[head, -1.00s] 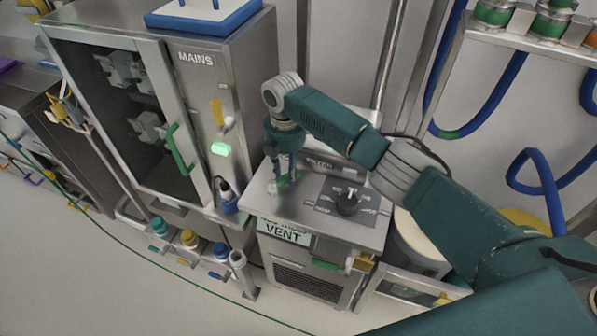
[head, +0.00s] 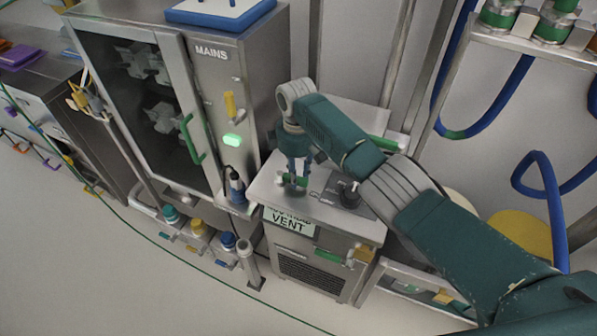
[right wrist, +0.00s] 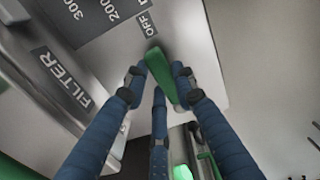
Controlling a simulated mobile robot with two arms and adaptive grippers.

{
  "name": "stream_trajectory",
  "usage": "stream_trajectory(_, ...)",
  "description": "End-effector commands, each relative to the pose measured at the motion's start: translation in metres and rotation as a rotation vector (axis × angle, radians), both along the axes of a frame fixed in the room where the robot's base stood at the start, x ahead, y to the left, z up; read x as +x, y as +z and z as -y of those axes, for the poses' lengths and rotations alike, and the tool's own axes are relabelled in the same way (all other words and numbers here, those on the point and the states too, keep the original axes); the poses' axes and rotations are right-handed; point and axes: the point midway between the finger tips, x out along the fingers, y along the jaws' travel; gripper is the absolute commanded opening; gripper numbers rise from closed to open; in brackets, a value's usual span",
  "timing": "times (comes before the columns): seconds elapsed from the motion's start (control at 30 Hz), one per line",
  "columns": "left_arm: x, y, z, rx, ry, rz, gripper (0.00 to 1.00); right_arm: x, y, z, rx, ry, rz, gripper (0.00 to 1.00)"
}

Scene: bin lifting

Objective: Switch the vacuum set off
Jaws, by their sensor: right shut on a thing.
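The vacuum set (head: 372,228) is a low steel cabinet with a sloping top, a VENT label (head: 287,222) and a grey dial panel with a black knob (head: 347,197). My right gripper (head: 296,183) is at the left part of this top, left of the knob. In the right wrist view, its blue fingers (right wrist: 160,84) are shut on a green lever (right wrist: 158,62). The lever's far end lies close to the OFF mark (right wrist: 148,24). The fingers partly hide the lever in the head view. My left gripper is not in view.
A tall MAINS cabinet (head: 212,80) with a glass door and a lit green lamp (head: 233,141) stands to the left. Steel pipes (head: 398,60) and blue hoses (head: 545,190) are behind and to the right.

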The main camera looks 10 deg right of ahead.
Motion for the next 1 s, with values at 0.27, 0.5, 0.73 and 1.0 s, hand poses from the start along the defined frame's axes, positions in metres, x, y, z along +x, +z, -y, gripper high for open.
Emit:
stream_trajectory(0.27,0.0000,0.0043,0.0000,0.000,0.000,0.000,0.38,0.0015,0.0028,-0.0010,-0.001,-0.069,0.004,0.00)
stream_trajectory(0.5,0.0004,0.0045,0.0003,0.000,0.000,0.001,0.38,0.0017,0.0025,-0.0010,0.000,-0.081,0.004,0.00)
stream_trajectory(0.73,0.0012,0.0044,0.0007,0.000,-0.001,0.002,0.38,0.0018,0.0026,-0.0009,0.000,-0.082,0.004,0.28)
stream_trajectory(1.0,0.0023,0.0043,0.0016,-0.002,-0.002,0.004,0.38,0.0009,0.0014,-0.0005,0.000,-0.079,0.002,0.46)
